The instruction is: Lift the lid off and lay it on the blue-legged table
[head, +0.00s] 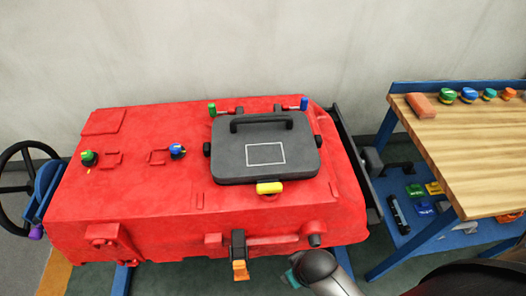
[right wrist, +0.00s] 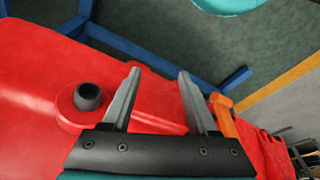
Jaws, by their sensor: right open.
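The dark grey lid (head: 225,165) lies flat on top of the red scrubber tank (head: 130,210) in the head view. A black handle (head: 262,122) runs along its far side, and a yellow latch (head: 270,187) sits at its near edge. The blue-legged table (head: 465,170) has a wooden top and stands to the right. My right gripper (head: 290,275) is at the tank's near side, below the lid, mostly hidden by its own arm. In the right wrist view its two fingers (right wrist: 160,85) are apart and empty, in front of the red body. My left gripper is not in view.
Coloured knobs (head: 468,95) and an orange-brown block (head: 421,105) line the table's back edge; its near top is clear. An orange-tipped lever (head: 239,269) hangs on the tank's front. A black wheel (head: 15,195) is at far left. Small items lie on the table's blue lower shelf (head: 405,240).

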